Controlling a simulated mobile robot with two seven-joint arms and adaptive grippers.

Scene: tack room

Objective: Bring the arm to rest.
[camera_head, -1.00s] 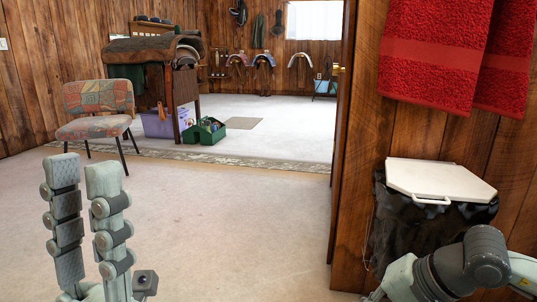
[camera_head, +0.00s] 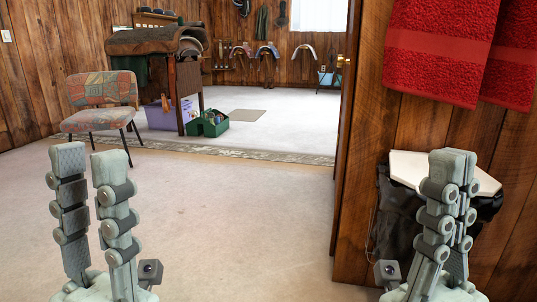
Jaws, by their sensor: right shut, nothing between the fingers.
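My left gripper (camera_head: 89,157) stands upright at the lower left, its two fingers apart with carpet showing between them. It is open and holds nothing. My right gripper (camera_head: 453,158) stands upright at the lower right, its fingers together and empty. It shows in front of the bin and hides part of it. The bin has a white lid (camera_head: 408,168) and a black bag (camera_head: 398,215). I cannot tell how far the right gripper is from the bin.
Red towels (camera_head: 440,45) hang on the wooden wall (camera_head: 352,220) at the right. A patterned chair (camera_head: 102,90), a saddle stand (camera_head: 188,95), a purple tub (camera_head: 160,117) and a green caddy (camera_head: 209,124) stand further back. The carpet (camera_head: 220,220) between the grippers is clear.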

